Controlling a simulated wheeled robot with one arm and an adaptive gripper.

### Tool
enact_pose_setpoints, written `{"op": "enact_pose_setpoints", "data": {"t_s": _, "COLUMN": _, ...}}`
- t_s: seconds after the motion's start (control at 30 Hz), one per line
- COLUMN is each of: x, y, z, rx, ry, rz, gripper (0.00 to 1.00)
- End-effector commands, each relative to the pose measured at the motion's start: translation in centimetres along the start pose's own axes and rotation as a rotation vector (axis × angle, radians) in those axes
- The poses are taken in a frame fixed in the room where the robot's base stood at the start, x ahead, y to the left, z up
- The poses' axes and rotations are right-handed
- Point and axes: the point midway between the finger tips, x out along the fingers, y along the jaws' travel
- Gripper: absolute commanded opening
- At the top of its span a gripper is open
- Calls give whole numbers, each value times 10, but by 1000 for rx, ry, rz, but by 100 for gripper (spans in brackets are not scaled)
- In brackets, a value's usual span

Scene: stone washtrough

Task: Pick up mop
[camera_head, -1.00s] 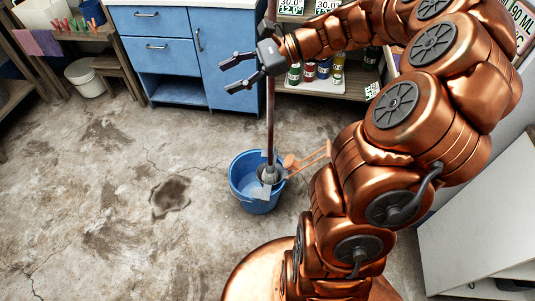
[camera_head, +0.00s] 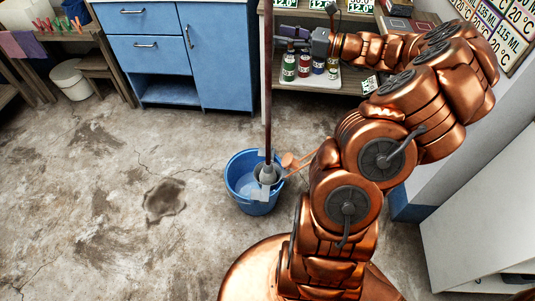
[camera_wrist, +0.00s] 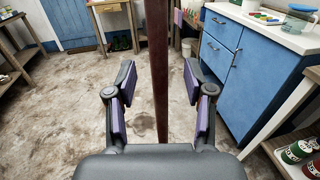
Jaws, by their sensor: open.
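The mop stands upright, its dark reddish handle (camera_head: 267,95) rising from a grey head (camera_head: 266,174) in a blue bucket (camera_head: 240,188) on the floor. My gripper (camera_head: 281,38) is high up at the handle, its fingers pointing left in the head view. In the wrist view my gripper (camera_wrist: 158,80) is open, and the mop handle (camera_wrist: 158,60) runs vertically between the two fingers. There are gaps on both sides, and neither finger pad touches it. The handle's lower part is hidden behind the palm in the wrist view.
A blue cabinet (camera_head: 214,70) stands behind the bucket. A shelf with several bottles (camera_head: 305,66) is behind my gripper. An orange piece (camera_head: 290,159) sits at the bucket's right rim. The floor (camera_head: 110,200) to the left is clear.

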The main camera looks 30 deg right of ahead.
Motion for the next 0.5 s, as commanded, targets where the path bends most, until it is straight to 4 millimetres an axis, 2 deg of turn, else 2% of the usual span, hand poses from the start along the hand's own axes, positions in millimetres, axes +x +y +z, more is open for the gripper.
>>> {"op": "enact_pose_setpoints", "data": {"t_s": 0.3, "x": 41, "y": 2, "z": -5, "rx": 0, "ry": 0, "rz": 7, "gripper": 53}}
{"op": "enact_pose_setpoints", "data": {"t_s": 0.5, "x": 50, "y": 1, "z": -6, "rx": 0, "ry": 1, "rz": 4, "gripper": 53}}
